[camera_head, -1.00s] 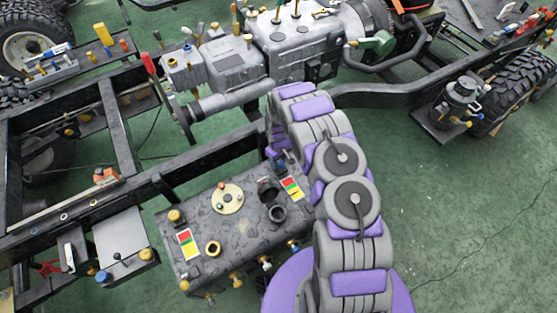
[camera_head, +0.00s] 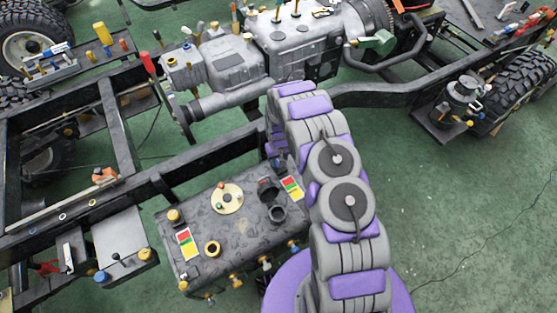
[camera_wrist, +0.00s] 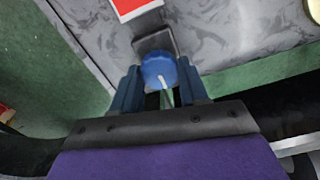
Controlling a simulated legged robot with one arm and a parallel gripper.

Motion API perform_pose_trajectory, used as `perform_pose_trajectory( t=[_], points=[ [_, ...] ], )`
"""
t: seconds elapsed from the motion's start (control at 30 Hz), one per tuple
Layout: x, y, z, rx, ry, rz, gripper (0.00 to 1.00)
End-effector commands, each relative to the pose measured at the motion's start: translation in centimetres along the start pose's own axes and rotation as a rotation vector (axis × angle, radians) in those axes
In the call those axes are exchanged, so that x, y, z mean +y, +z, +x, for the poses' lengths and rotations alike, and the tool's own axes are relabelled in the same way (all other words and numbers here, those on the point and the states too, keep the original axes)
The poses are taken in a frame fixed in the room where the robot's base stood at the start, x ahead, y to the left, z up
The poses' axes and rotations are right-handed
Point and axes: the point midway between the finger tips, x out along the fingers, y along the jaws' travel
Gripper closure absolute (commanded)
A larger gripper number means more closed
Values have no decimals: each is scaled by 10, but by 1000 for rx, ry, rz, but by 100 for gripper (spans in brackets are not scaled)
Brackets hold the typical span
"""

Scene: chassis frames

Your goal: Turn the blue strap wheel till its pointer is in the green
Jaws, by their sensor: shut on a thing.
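The blue strap wheel (camera_wrist: 158,69) is in the middle of the wrist view, a small blue knob with a white pointer mark toward my side. My gripper (camera_wrist: 160,86) is shut on it, with one dark blue finger on each side. A dark bracket (camera_wrist: 154,41) sits just beyond the wheel. A card with red on it (camera_wrist: 136,7) is partly in view above that. A pale green sliver shows below the pointer, but I cannot tell whether it is the green mark. In the head view my arm hides the wheel.
The grey tank (camera_head: 235,240) stands left of my arm, with a yellow disc (camera_head: 227,198), brass fittings and red-yellow-green cards (camera_head: 291,188). The black chassis rail (camera_head: 215,152) runs behind it. Green floor (camera_head: 450,200) on the right is clear.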

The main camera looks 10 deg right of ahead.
Motion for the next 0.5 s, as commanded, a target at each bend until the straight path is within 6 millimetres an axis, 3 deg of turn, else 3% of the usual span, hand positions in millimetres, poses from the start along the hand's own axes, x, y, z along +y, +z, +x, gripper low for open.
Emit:
perform_pose_trajectory(
  t=[0.5],
  points=[
    [0,0,0,2,0,202,87]
  ],
)
